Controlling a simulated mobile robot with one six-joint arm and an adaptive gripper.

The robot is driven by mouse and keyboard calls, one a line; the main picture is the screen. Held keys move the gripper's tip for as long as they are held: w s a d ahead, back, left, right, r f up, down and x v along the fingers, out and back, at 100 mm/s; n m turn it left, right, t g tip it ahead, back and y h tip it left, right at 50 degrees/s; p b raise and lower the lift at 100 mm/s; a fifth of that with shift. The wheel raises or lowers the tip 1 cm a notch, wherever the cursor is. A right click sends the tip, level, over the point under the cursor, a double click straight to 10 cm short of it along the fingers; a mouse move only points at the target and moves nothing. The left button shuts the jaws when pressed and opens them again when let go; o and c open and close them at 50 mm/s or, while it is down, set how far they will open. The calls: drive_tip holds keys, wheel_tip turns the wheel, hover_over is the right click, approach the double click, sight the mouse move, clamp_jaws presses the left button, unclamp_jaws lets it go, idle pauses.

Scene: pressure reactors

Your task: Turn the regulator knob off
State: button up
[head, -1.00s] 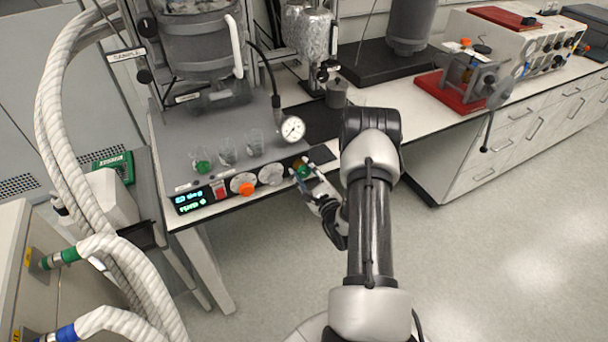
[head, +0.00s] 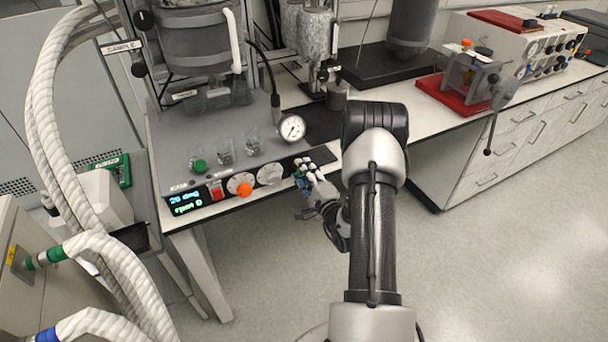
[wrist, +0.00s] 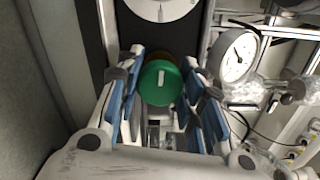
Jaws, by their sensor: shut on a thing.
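The regulator knob is a round green knob (wrist: 160,83) with a short white mark on its face, at the right end of the front control panel. In the wrist view the mark runs roughly up and down the picture. My gripper (wrist: 162,92) has its two blue-padded fingers on either side of the knob, shut on it. In the head view my gripper (head: 304,176) is at the panel's right end, and its fingers mostly hide the knob.
The control panel (head: 214,202) also carries a lit display, a red switch (head: 216,191), an orange knob (head: 244,189) and white dials. A pressure gauge (head: 292,128) and small glass beakers stand on the deck above. The floor (head: 480,270) in front is clear.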

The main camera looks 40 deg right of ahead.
drive_tip(key=shift+n, duration=0.3)
idle(0.4)
drive_tip(key=o, duration=0.8)
drive_tip(key=v, duration=1.2)
drive_tip(key=shift+a, duration=0.1)
drive_tip(key=shift+r, duration=0.1)
